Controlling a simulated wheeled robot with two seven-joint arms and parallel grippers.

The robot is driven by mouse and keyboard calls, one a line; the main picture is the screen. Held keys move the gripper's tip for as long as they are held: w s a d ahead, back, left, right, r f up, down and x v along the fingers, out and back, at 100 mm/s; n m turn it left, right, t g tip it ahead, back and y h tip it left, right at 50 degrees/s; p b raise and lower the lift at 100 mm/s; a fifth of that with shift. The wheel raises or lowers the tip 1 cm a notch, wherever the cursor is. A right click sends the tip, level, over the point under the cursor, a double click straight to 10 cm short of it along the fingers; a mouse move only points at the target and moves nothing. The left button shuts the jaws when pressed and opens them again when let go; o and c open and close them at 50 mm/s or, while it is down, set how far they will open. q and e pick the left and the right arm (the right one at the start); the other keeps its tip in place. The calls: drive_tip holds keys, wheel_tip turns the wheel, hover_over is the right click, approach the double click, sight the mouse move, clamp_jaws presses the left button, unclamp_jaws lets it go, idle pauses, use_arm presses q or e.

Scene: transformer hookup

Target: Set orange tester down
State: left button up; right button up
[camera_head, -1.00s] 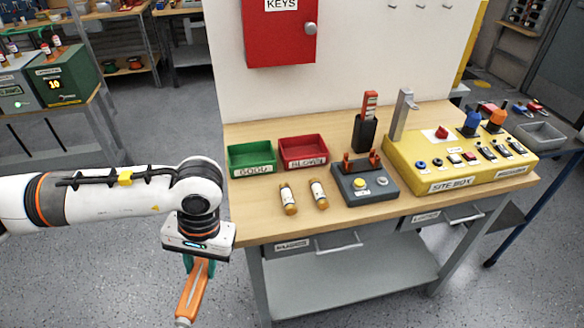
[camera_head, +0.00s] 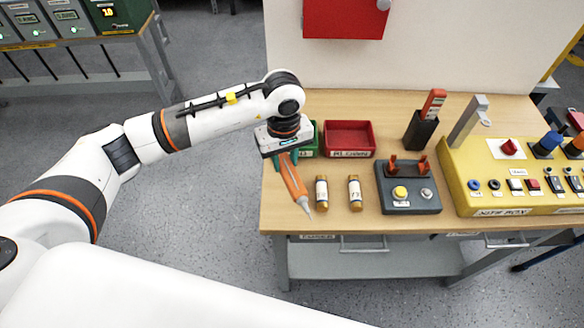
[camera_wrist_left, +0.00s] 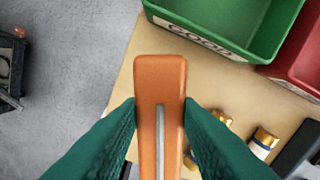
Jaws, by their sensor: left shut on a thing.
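The orange tester (camera_head: 293,182) is a long orange body with a thin pale tip. My left gripper (camera_head: 287,160) is shut on it and holds it tilted, tip down and toward the front, over the left end of the workbench (camera_head: 330,222). In the left wrist view the tester (camera_wrist_left: 160,75) stands between the two green fingers (camera_wrist_left: 160,125). I cannot tell whether its tip touches the bench top. My right gripper is not in view.
A green bin (camera_head: 309,148), partly hidden by my left gripper, and a red bin (camera_head: 349,122) stand behind. Two fuses (camera_head: 321,192) (camera_head: 354,192) lie just right of the tester. A grey button box (camera_head: 408,200) and yellow site box (camera_head: 480,170) stand further right.

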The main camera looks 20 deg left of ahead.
sight(286, 172)
use_arm(q)
drive_tip(key=shift+f, duration=1.2)
wheel_tip(286, 172, down, 3)
drive_tip(key=shift+r+p, duration=0.1)
drive_tip(key=shift+p, duration=0.45)
drive_tip(key=shift+f+b, duration=0.25)
drive_tip(key=shift+b, duration=0.05)
drive_tip(key=o, duration=1)
drive_tip(key=shift+r, duration=0.1)
drive_tip(key=shift+c, duration=0.2)
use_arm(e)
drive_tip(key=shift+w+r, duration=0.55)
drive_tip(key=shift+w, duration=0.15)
